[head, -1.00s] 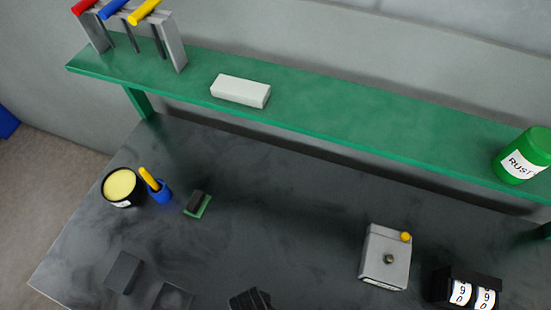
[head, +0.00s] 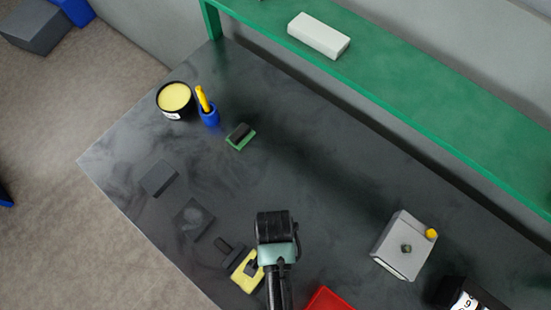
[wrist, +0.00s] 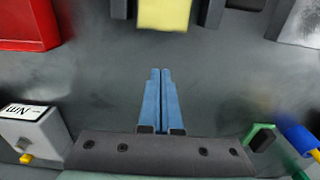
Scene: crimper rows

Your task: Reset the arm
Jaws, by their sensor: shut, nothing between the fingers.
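My gripper shows in the wrist view (wrist: 160,78), with its two blue fingers shut side by side and nothing between them. It is over the dark bench top. In the head view my dark arm with a pale green band reaches in from the bottom edge. The fingers are hidden there. A yellow block (head: 247,272) with a dark part lies just left of my arm; a yellow block also shows ahead of the fingertips in the wrist view (wrist: 164,12).
The bench (head: 310,180) holds a grey box with a yellow knob (head: 403,246), red bin (head: 328,300), black tin (head: 174,101), blue cup (head: 209,116), green-edged pad (head: 240,137) and dark plates (head: 193,219). A green shelf (head: 420,85) carries a white block (head: 318,35). The middle is fairly clear.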

